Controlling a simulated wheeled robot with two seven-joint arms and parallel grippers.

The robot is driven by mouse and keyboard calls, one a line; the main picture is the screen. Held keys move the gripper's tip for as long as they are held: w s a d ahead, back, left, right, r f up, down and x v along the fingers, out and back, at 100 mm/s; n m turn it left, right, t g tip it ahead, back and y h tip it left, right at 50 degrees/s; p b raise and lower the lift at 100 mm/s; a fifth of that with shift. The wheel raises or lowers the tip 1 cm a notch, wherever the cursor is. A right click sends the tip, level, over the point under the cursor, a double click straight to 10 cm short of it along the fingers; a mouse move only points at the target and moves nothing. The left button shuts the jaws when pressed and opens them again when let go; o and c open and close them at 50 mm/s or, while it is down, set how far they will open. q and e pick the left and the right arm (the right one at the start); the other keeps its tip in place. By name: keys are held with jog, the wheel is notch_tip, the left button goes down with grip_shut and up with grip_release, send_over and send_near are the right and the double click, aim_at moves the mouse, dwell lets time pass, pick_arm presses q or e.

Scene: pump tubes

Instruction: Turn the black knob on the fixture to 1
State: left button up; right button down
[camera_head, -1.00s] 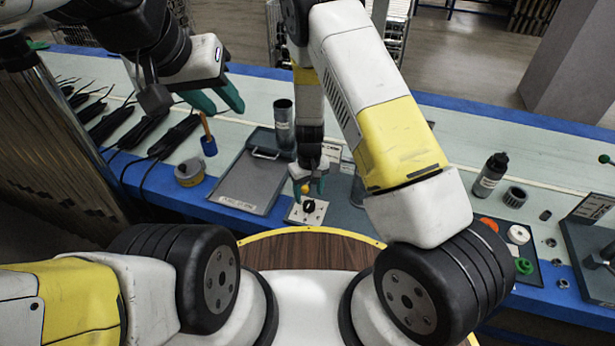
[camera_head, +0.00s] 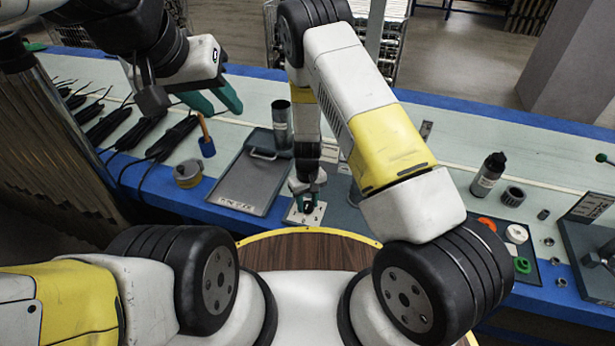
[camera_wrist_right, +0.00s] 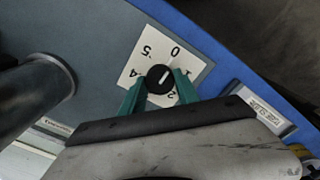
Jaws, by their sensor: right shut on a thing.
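The black knob (camera_wrist_right: 160,77) sits on a white dial plate (camera_wrist_right: 132,80) with printed numbers, at the middle of the right wrist view. Its pale pointer line points up and right, toward the 0 and 1 side; the exact mark is hard to tell. My right gripper (camera_wrist_right: 160,80) has a green finger on each side of the knob and is shut on it. In the head view my right gripper (camera_head: 307,195) is down at the plate (camera_head: 292,217), partly hiding the knob. My left gripper (camera_head: 226,109) is open and empty above the table's left part.
A grey tray (camera_head: 236,193) lies left of the plate, with a dark metal cylinder (camera_head: 282,125) behind it. Black cables (camera_head: 110,125) lie at the far left.

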aim_at(307, 204)
jog(key=shift+m, duration=0.3)
jog(key=m, duration=1.1)
dwell(0.6)
jog(key=c, duration=0.9)
grip_release()
jog(key=shift+r, duration=3.95)
